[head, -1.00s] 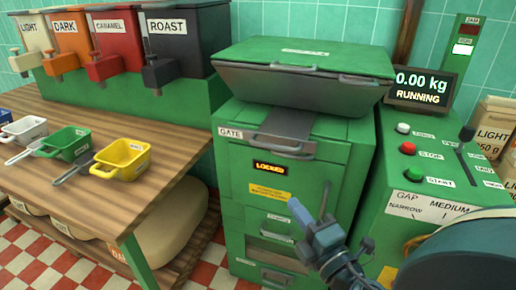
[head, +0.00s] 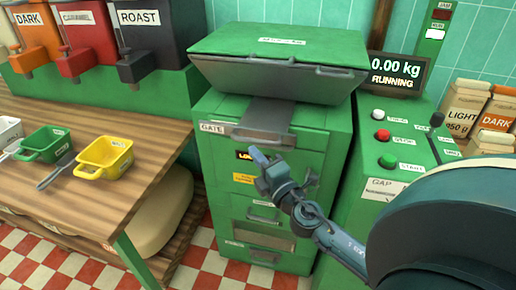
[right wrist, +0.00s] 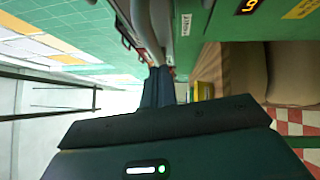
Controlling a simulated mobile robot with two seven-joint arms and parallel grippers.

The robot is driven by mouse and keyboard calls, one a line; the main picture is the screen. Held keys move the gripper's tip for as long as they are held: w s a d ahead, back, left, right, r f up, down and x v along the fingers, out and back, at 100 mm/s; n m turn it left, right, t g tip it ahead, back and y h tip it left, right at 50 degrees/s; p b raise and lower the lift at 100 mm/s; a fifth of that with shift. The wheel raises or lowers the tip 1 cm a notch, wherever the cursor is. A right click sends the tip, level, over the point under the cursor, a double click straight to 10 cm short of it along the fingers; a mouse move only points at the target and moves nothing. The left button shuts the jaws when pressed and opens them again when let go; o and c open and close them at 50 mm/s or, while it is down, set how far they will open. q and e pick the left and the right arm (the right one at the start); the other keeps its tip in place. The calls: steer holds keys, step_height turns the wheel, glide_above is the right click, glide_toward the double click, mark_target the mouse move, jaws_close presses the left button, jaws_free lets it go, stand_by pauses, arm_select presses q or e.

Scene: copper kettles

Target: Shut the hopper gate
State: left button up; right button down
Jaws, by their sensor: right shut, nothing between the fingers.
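The hopper (head: 280,70) is the green lidded bin on top of the green machine. Its gate (head: 268,112) is a grey plate that sticks out towards the front from under the hopper, with a bar handle (head: 262,137) at its front end beside a GATE label (head: 212,127). My right gripper (head: 258,156) is shut and empty, in front of the machine just below the handle in the picture. Contact with the handle cannot be told. In the right wrist view the shut fingers (right wrist: 158,84) point at grey parts by the green machine. My left gripper is out of view.
A control panel (head: 400,140) with buttons stands right of the machine, under a display (head: 397,74) reading RUNNING. At left a wooden table (head: 140,145) holds a yellow scoop (head: 104,158) and a green scoop (head: 48,146). My right arm covers the lower right.

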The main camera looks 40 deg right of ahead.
mark_target(270, 138)
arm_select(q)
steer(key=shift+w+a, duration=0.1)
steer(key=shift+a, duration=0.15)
arm_select(e)
steer(key=shift+w+d+r, duration=0.1)
steer(key=shift+w+d, duration=0.2)
steer(key=shift+d, duration=0.05)
steer(key=w+d, duration=0.2)
steer(key=w+d+b, duration=0.1)
steer(key=w+d, duration=0.1)
steer(key=d, duration=0.1)
steer(key=shift+w+d, duration=0.35)
steer(key=shift+w, duration=0.05)
steer(key=shift+d+r, duration=0.15)
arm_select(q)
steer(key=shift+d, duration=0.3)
